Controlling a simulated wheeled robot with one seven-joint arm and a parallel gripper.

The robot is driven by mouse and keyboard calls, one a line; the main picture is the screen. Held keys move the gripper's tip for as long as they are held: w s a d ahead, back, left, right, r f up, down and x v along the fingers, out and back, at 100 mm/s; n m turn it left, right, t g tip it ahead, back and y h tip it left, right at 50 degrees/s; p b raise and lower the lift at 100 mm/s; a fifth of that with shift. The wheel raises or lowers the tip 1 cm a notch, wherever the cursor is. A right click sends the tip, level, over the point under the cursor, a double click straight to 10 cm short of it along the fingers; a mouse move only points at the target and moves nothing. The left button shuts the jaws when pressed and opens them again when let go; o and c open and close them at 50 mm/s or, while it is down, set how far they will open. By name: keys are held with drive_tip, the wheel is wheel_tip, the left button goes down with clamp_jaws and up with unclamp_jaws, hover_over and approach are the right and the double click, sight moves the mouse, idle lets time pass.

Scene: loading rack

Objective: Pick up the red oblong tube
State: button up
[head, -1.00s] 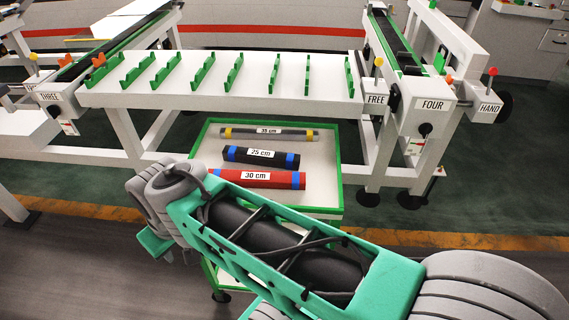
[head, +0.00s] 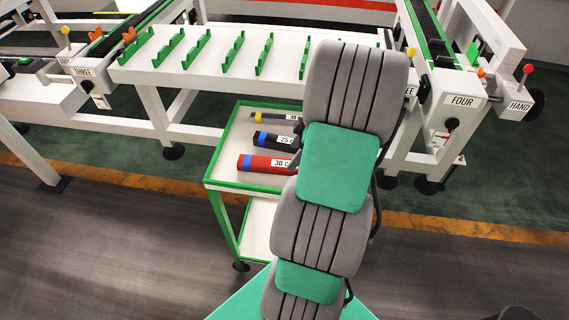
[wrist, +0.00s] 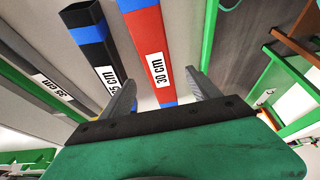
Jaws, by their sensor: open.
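The red oblong tube (head: 256,163) has blue bands and a white "30 cm" label. It lies nearest the front on the cart's white top, its right part hidden behind my arm. In the wrist view the red tube (wrist: 146,32) runs up the picture between the spread fingers of my gripper (wrist: 160,79). My gripper is open and holds nothing. A finger appears close to the black tube on the left, and I cannot tell whether they touch. My gripper's height over the red tube is not clear. In the head view my arm hides most of the gripper.
The black 25 cm tube (head: 268,139) lies just behind the red one, and the grey 35 cm tube (head: 278,117) behind that. The cart's green rim (head: 226,187) surrounds them. A white rack shelf (head: 222,72) with green holders stands behind the cart.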

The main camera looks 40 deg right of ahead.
sight(286, 164)
drive_tip(key=p+x, duration=0.2)
drive_tip(key=x, duration=0.4)
drive_tip(key=shift+w+f, duration=0.1)
drive_tip(key=shift+w, duration=0.1)
drive_tip(key=shift+c, duration=0.5)
clamp_jaws()
